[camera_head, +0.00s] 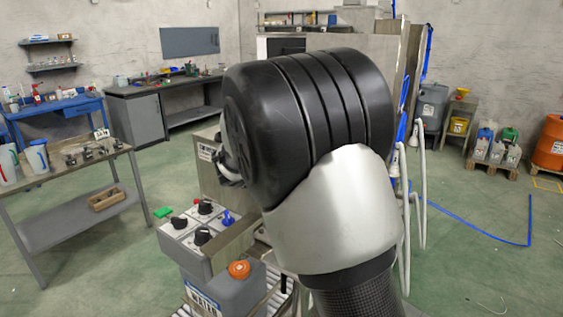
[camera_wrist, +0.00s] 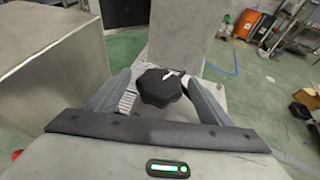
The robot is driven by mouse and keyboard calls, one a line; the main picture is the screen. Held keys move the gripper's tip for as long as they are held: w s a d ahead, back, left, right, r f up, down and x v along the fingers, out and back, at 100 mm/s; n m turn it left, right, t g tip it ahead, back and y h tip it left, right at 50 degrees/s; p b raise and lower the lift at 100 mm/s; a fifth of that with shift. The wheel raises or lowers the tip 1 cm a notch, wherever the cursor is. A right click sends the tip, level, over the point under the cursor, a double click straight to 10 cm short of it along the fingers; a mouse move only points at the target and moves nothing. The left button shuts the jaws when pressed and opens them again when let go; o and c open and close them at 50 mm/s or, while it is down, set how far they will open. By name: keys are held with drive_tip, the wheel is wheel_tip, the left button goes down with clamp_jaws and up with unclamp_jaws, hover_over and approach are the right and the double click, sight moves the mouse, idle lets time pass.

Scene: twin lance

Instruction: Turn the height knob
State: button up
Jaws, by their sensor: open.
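The fingers are open, one on each side of the knob. I cannot tell whether either finger touches it. No label naming it as the height knob is readable.
A grey water canister with an orange cap (camera_head: 239,269) stands close in front. A metal table (camera_head: 60,170) is at left. Green floor is open at right.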

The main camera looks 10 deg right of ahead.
drive_tip(key=shift+w+d+f, duration=0.2)
drive_tip(key=shift+w+d, duration=0.05)
drive_tip(key=shift+w, duration=0.1)
drive_tip(key=shift+c, duration=0.5)
drive_tip(key=c, duration=1)
drive_tip(key=shift+f+b, duration=0.1)
drive_tip(key=shift+b, duration=0.45)
drive_tip(key=shift+d+f+n+t+y+b, duration=0.15)
drive_tip(key=shift+n+t+y+b, duration=0.35)
drive_tip(key=shift+b, duration=0.65)
drive_tip(key=n+y+b, duration=0.2)
drive_tip(key=b, duration=0.2)
drive_tip(key=shift+s+d+f+t+b, duration=0.1)
drive_tip(key=shift+t+b, duration=0.2)
drive_tip(key=shift+t, duration=0.1)
drive_tip(key=n+y+b, duration=0.2)
drive_tip(key=shift+r+y, duration=0.3)
drive_tip(key=shift+y, duration=0.1)
drive_tip(key=shift+n, duration=0.4)
